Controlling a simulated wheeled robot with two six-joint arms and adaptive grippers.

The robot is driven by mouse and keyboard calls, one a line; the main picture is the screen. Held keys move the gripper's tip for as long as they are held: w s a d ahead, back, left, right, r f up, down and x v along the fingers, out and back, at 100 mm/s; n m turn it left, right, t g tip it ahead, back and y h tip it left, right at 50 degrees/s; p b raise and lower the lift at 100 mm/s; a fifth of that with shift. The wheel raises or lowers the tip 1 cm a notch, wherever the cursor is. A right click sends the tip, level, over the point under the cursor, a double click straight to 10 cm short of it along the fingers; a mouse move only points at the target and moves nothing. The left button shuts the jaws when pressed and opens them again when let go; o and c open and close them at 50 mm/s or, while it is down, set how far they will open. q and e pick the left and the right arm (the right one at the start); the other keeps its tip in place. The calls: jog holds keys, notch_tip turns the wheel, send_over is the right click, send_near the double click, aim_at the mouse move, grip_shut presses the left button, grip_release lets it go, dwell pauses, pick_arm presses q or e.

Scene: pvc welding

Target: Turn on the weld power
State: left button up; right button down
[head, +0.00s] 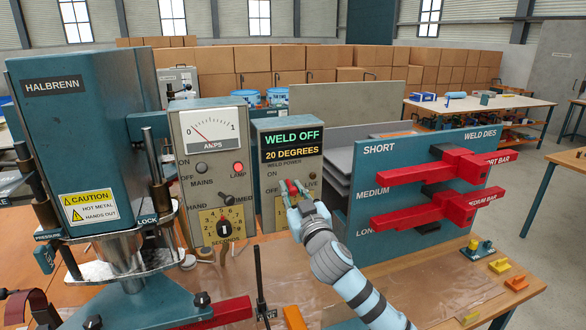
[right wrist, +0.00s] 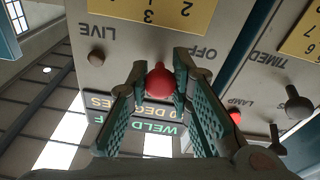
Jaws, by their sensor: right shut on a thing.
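The weld power box (head: 262,170) stands in the middle of the head view. Its display (head: 292,144) reads WELD OFF and 20 DEGREES. A red knob (right wrist: 160,80) is on the box's face beside the word OFF; in the head view my gripper partly hides it. My right gripper (head: 295,189) is at the box's front, and its fingers (right wrist: 161,68) are shut around the red knob in the right wrist view. A lamp marked LIVE (right wrist: 96,57) sits beside it and looks unlit. My left gripper is not in view.
Left of the box stands a timer box (head: 214,160) with an amps meter and a lit red lamp. The HALBRENN press (head: 75,150) is further left. A die rack (head: 400,215) with red bars is close on the right. The bench's front right holds small fittings.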

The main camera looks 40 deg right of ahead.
aim_at(288, 180)
notch_tip(288, 180, up, 2)
jog(key=g+p, duration=0.2)
jog(key=p, duration=0.3)
jog(key=shift+r+y, duration=0.15)
jog(key=shift+y, duration=0.25)
jog(key=shift+g+y, duration=0.3)
jog(key=shift+g, duration=0.7)
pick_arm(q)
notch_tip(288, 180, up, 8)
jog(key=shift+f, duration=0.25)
pick_arm(e)
jog(key=shift+w+r+g+y, duration=0.1)
jog(key=shift+r+g+y, duration=0.15)
jog(key=shift+g, duration=0.4)
jog(key=shift+w+r+g+y, duration=0.1)
jog(key=shift+g+y, duration=0.15)
jog(key=shift+g, duration=0.4)
jog(key=shift+d, duration=0.1)
jog(key=c, duration=1.4)
grip_release()
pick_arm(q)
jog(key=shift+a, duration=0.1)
pick_arm(e)
jog(key=v, duration=1.2)
